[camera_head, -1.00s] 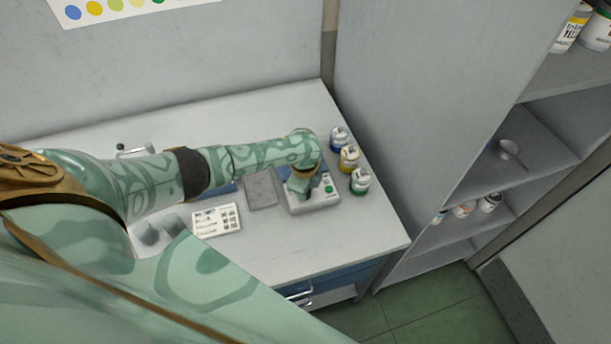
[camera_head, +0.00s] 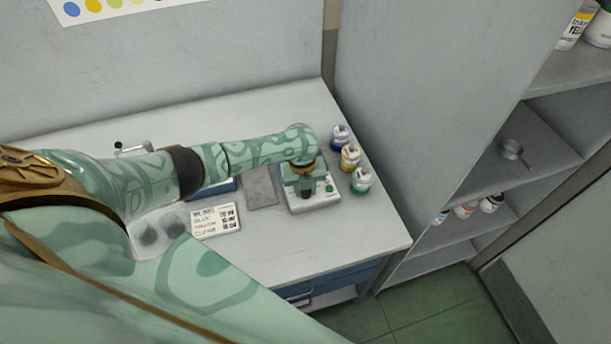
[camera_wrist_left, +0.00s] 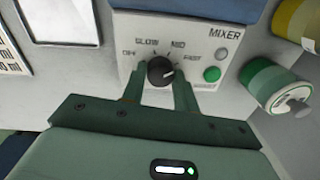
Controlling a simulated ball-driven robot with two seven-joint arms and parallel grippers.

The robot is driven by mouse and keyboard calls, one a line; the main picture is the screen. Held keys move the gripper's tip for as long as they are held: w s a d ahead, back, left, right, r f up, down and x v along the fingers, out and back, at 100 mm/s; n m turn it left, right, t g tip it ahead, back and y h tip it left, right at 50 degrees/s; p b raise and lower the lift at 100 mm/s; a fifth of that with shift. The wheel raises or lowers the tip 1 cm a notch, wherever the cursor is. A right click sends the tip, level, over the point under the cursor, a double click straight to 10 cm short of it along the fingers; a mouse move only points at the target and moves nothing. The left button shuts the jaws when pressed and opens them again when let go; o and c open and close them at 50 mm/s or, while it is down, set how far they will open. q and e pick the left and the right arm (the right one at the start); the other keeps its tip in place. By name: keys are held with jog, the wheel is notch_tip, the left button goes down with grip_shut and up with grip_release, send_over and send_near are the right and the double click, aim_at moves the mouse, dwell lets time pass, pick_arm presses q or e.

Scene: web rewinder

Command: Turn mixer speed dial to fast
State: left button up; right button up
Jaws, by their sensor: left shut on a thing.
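The mixer (camera_head: 325,201) is a pale box on the bench, partly hidden by my left gripper (camera_head: 306,188). In the left wrist view, the mixer panel (camera_wrist_left: 207,50) has a black dial (camera_wrist_left: 158,68) with OFF, SLOW, MID and FAST labels around it. The dial's white mark points to the right, roughly towards FAST; its exact setting is hard to tell. My left gripper (camera_wrist_left: 160,80) is shut on the dial, one finger on each side. A green button (camera_wrist_left: 212,74) and a small grey light (camera_wrist_left: 222,53) sit to its right. My right gripper is not in view.
The bench front is clear. A shelf unit (camera_head: 480,190) stands at right.

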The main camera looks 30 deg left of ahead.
pick_arm(q)
jog(key=shift+m, duration=1.1)
jog(key=shift+b, duration=0.3)
jog(key=o, duration=1)
jog(key=r+p, duration=0.1)
jog(key=r, duration=0.4)
jog(key=r+p, duration=0.2)
jog(key=r, duration=0.4)
jog(key=r+p, duration=0.2)
jog(key=r, duration=0.3)
jog(key=shift+s+a+r, duration=0.15)
jog(key=shift+s+a, duration=0.1)
jog(key=shift+a, duration=0.1)
